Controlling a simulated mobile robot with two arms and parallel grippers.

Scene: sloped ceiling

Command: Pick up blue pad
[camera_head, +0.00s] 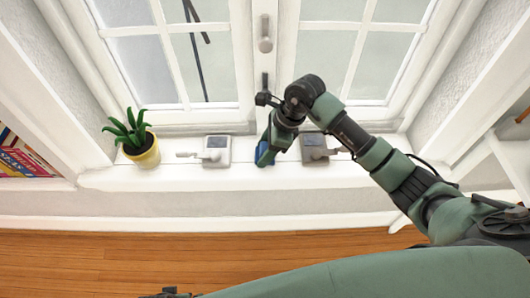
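The blue pad (265,158) lies on the white window sill, below the middle of the window. Only a small blue part of it shows, as my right gripper (268,151) covers the rest. My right arm reaches in from the right, and its gripper points down at the pad. The fingers are at the pad, but I cannot tell whether they are closed on it or just around it.
A white device (216,151) stands on the sill left of the pad, and a grey device (314,149) close on its right. A potted plant (143,152) is further left. Books (22,158) are at the far left. The window (180,60) rises behind the sill.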

